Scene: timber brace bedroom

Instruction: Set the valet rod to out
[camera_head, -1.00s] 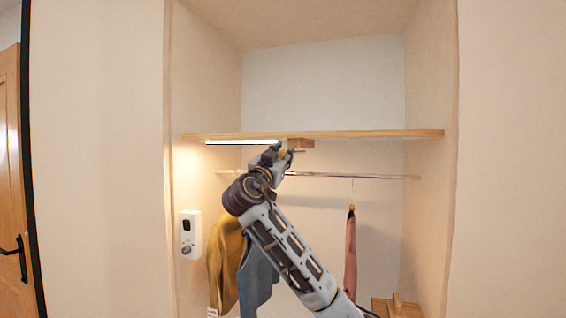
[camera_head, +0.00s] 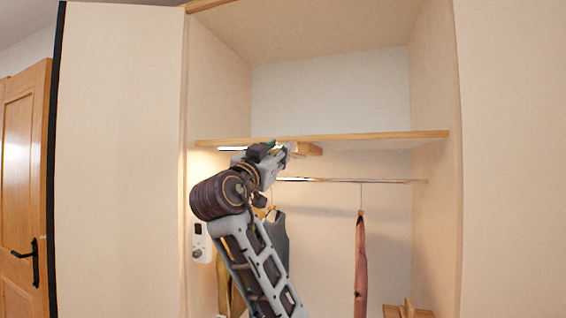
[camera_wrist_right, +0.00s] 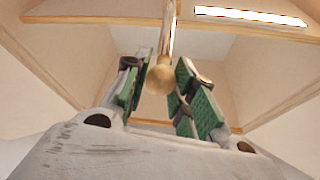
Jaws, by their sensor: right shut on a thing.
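The valet rod (camera_wrist_right: 172,32) shows in the right wrist view as a slim rod ending in a round, pale knob (camera_wrist_right: 158,79). My right gripper (camera_wrist_right: 160,92) has its green-padded fingers on either side of that knob and is shut on it. In the head view my right gripper (camera_head: 284,154) is just under the shelf, beside a small wooden block (camera_head: 309,149) on the shelf's underside. The gripper and arm hide the rod there. My left gripper is in neither view.
The wooden shelf (camera_head: 380,135) spans the closet above a hanging rail (camera_head: 340,181). A pink garment (camera_head: 361,265) and a dark garment (camera_head: 275,240) hang below. A lit strip (camera_head: 232,148) is under the shelf. A white wall device (camera_head: 200,243) is at left.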

